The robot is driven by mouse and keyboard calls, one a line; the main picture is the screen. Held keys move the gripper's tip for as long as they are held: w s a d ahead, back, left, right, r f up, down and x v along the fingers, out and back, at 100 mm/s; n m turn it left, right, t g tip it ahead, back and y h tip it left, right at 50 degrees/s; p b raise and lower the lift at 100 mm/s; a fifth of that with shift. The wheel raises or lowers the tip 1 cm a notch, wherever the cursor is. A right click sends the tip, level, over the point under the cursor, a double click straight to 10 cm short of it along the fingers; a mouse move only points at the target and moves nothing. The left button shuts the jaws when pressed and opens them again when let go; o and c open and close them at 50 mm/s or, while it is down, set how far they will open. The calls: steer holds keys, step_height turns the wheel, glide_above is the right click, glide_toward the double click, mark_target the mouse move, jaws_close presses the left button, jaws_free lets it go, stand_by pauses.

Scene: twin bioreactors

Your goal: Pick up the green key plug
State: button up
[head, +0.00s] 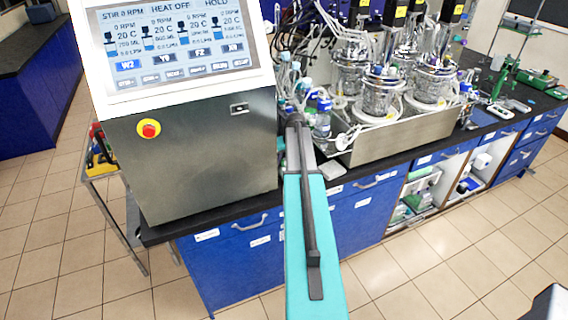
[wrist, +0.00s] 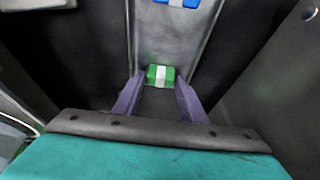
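The green key plug (wrist: 160,75), a small green block with a white band across its middle, shows in the wrist view on a narrow grey metal strip (wrist: 165,45). My gripper (wrist: 159,80) has its two purple fingers apart, one on each side of the plug near its lower edge. A small gap seems to show at each side, so the fingers do not look closed on it. In the head view my teal arm reaches to the bench beside the controller; the plug and the fingertips cannot be made out there.
A blue plug (wrist: 178,2) lies farther up the strip. The controller box (head: 205,160) with its screen stands left of my arm. The steel tray (head: 400,135) with glass bioreactor vessels (head: 380,90) and tubing stands close on the right. The tiled floor (head: 420,270) in front is clear.

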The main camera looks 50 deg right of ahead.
steer(key=c, duration=0.6)
steer(key=shift+r, duration=0.1)
step_height(320, 180, up, 10)
steer(key=b, duration=0.3)
stand_by(0.3)
stand_by(0.7)
